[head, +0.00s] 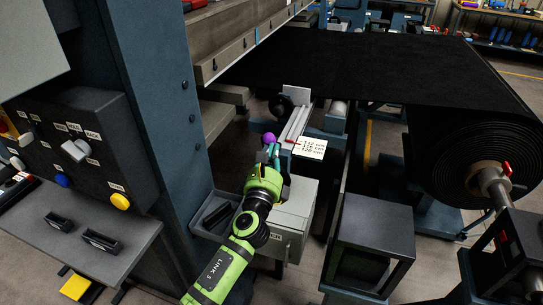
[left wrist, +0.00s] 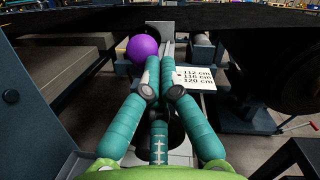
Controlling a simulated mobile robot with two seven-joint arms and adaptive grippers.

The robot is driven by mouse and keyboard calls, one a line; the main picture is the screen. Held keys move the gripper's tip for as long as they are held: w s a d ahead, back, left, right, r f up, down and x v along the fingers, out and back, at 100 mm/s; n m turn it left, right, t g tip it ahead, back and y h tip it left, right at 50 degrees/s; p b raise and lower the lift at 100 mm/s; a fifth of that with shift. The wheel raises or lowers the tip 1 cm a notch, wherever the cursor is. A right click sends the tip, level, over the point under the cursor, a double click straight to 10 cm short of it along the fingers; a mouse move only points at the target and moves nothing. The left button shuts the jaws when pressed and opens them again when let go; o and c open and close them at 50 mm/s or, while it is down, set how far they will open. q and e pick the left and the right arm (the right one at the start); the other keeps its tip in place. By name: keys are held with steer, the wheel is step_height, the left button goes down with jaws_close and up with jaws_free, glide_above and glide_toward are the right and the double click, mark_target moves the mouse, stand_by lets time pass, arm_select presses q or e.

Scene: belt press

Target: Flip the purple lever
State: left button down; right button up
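The purple lever shows as a round purple knob (head: 269,139) beside a grey upright bar of the press in the head view. In the left wrist view the knob (left wrist: 142,49) is large and just left of the fingertips. My left gripper (head: 272,153) reaches up to it from below. Its teal fingers (left wrist: 160,75) point forward with their tips close together, and the knob is not between them. I cannot tell if the fingers touch it or how far they are closed. The lever's shaft is hidden. My right gripper is not in view.
A white label card (head: 310,148) with lengths in cm sits right of the fingers. A grey box (head: 293,208) is below my left wrist. A blue press column (head: 165,120) stands left, with a button panel (head: 80,150). A black belt (head: 340,70) runs behind to a roll.

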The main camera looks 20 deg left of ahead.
arm_select(q)
steer(key=shift+w+d+r+p, duration=0.15)
steer(key=shift+w+r+p, duration=0.8)
steer(key=shift+w+r, duration=0.8)
steer(key=shift+r, duration=0.1)
